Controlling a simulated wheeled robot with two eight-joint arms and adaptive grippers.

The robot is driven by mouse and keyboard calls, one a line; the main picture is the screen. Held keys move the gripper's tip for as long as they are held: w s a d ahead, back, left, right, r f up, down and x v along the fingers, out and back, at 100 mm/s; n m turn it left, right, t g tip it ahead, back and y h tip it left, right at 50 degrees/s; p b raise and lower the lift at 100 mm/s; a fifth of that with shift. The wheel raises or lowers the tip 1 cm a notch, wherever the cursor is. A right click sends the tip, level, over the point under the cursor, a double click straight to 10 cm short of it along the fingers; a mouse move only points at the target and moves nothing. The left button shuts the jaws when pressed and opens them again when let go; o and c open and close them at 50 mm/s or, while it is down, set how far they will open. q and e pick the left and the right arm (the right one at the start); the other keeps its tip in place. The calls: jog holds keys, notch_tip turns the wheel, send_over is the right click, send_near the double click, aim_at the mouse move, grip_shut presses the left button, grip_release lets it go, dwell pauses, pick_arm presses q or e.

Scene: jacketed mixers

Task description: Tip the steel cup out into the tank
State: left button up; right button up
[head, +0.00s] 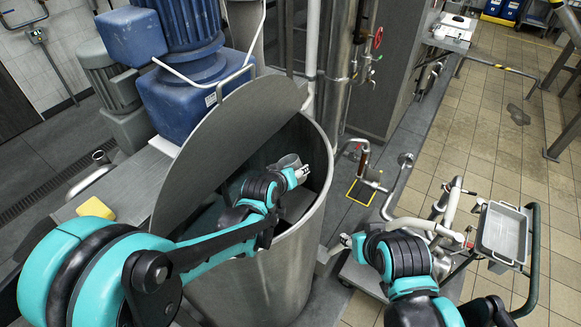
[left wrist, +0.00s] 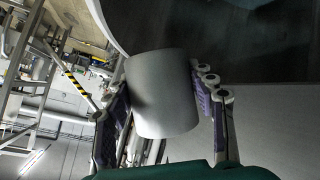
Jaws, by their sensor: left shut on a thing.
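The steel cup (head: 288,161) is a small grey cylinder over the open mouth of the tank (head: 272,268), inside its rim. My left gripper (head: 300,173) is shut on it. In the left wrist view the cup (left wrist: 162,93) sits between the two purple-padded fingers of the left gripper (left wrist: 165,100). I cannot tell the cup's tilt or see its contents. The tank is a large steel cylinder with a raised half lid (head: 232,135). My right gripper (head: 342,244) is outside the tank, to its right; its fingers are too small to read.
A blue motor (head: 180,95) stands behind the lid. A yellow block (head: 96,208) lies left of the tank. A cart with a grey tray (head: 503,233) stands at right. Tiled floor (head: 470,120) is open beyond.

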pick_arm(q)
jog(key=shift+r+n+g+h+p, duration=0.15)
jog(key=shift+n+g+h+p, duration=0.4)
jog(key=shift+n+g+h, duration=0.4)
jog(key=n+g+h+b, duration=0.1)
jog(key=n+h+b, duration=0.1)
jog(key=f+n+g+h+b, duration=0.1)
jog(key=n+h+b, duration=0.1)
jog(key=b, duration=0.1)
jog(key=shift+w+a+h+b, duration=0.2)
jog(key=shift+h+b, duration=0.15)
jog(key=shift+w+a+r+n+g+h+b, duration=0.15)
jog(key=shift+n+g+h+b, duration=0.2)
jog(key=shift+n+h+b, duration=0.55)
jog(key=shift+r+b, duration=0.15)
jog(key=shift+b, duration=0.3)
jog(key=shift+a+r, duration=0.1)
dwell(1.0)
